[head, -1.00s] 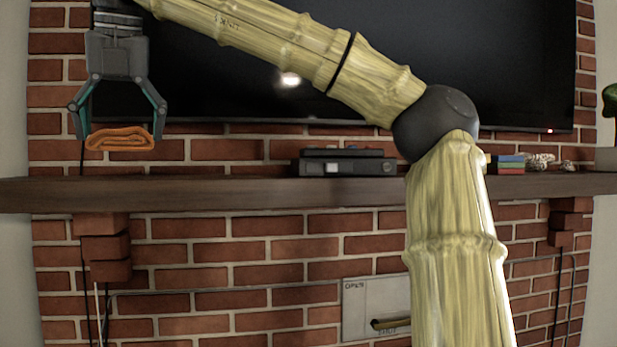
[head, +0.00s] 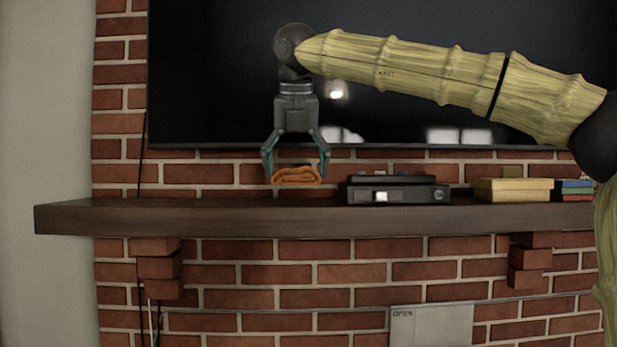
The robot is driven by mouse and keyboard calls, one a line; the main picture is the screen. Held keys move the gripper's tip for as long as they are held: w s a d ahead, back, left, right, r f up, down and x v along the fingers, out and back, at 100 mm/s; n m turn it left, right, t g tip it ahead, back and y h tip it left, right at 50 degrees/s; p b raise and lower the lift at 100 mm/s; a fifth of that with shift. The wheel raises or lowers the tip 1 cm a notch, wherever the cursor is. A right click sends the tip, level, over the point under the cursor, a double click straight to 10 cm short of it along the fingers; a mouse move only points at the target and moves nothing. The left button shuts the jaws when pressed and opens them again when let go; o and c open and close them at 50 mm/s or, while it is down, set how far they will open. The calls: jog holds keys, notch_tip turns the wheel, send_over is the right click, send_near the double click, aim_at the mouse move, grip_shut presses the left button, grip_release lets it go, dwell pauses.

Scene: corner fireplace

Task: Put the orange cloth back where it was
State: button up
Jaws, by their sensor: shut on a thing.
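The orange cloth (head: 297,174) is a small folded bundle in the head view. My gripper (head: 296,171) points down with its two fingers shut on the cloth, one at each side. The cloth hangs just above or at the level of the top of the dark wooden mantel shelf (head: 110,218), left of a black box-like device. I cannot tell whether its underside touches the shelf.
The black device (head: 398,190) stands on the shelf right of the cloth. Further right are a yellow box (head: 513,190) and coloured blocks (head: 573,190). A large dark screen (head: 220,90) hangs behind my gripper. The shelf's left part is bare.

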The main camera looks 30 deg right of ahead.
jog(key=w+d+p, duration=0.2)
jog(key=w+d, duration=0.2)
jog(key=shift+d+f, duration=0.1)
jog(key=shift+f, duration=0.05)
jog(key=shift+w+d+f+p, duration=0.1)
jog(key=shift+w+d+p, duration=0.4)
jog(key=shift+d, duration=0.1)
jog(key=shift+d+f, duration=0.1)
jog(key=shift+f, duration=0.1)
jog(key=shift+f+p, duration=0.95)
jog(key=shift+f, duration=0.7)
jog(key=shift+f, duration=0.2)
jog(key=o, duration=0.8)
jog(key=shift+r, duration=0.1)
